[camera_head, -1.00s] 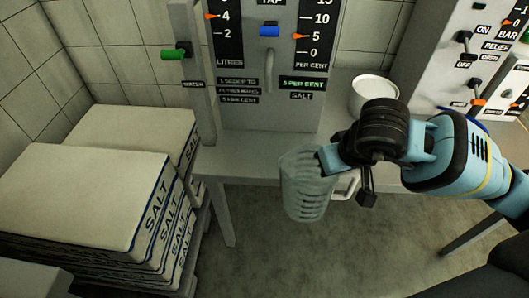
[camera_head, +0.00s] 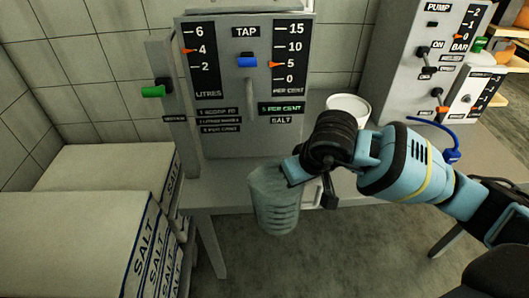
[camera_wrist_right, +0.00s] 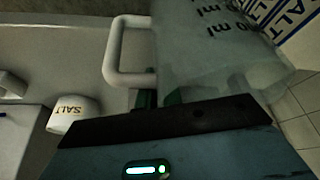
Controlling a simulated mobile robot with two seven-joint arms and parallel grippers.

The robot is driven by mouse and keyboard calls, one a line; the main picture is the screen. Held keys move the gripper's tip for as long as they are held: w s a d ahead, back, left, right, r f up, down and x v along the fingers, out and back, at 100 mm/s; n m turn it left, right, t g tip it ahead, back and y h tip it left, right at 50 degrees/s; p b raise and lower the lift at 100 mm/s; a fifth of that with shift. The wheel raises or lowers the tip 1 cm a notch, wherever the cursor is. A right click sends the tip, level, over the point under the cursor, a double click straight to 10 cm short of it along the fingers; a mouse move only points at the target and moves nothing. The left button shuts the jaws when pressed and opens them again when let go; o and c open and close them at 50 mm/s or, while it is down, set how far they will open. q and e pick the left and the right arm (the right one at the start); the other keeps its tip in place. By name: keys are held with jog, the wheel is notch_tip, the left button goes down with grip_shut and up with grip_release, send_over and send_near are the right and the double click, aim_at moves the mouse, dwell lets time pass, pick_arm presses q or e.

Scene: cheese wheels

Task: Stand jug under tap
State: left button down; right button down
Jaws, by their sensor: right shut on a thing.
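The clear, ribbed jug (camera_head: 273,207) hangs upright in front of the table's front edge, above the floor. My right gripper (camera_head: 300,172) is shut on it near its rim, on the right side. In the right wrist view, the jug (camera_wrist_right: 205,45) with its ml markings and pale handle (camera_wrist_right: 112,50) is just beyond my gripper; the exact grip is partly hidden. The tap panel (camera_head: 210,142) stands behind, with a blue lever (camera_head: 247,62) above a grey spout (camera_head: 249,92). The jug is in front of and below the spout, not under it. My left gripper is out of view.
A white salt tub (camera_head: 347,107) stands on the grey table (camera_head: 205,196), right of the panel. Salt sacks (camera_head: 60,240) are stacked at left. A green-handled lever (camera_head: 153,91) sticks out at the panel's left. A pump panel (camera_head: 400,70) and blue hose (camera_head: 445,140) are at right.

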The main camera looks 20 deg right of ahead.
jog(key=w+a, duration=0.2)
jog(key=w, duration=1.2)
jog(key=shift+f, duration=0.25)
jog(key=c, duration=2)
grip_release()
jog(key=shift+s+f, duration=0.1)
jog(key=shift+f, duration=0.1)
jog(key=o, duration=0.4)
jog(key=shift+o, duration=0.2)
jog(key=v, duration=1.2)
jog(key=shift+r+p, duration=0.2)
jog(key=shift+p, duration=0.2)
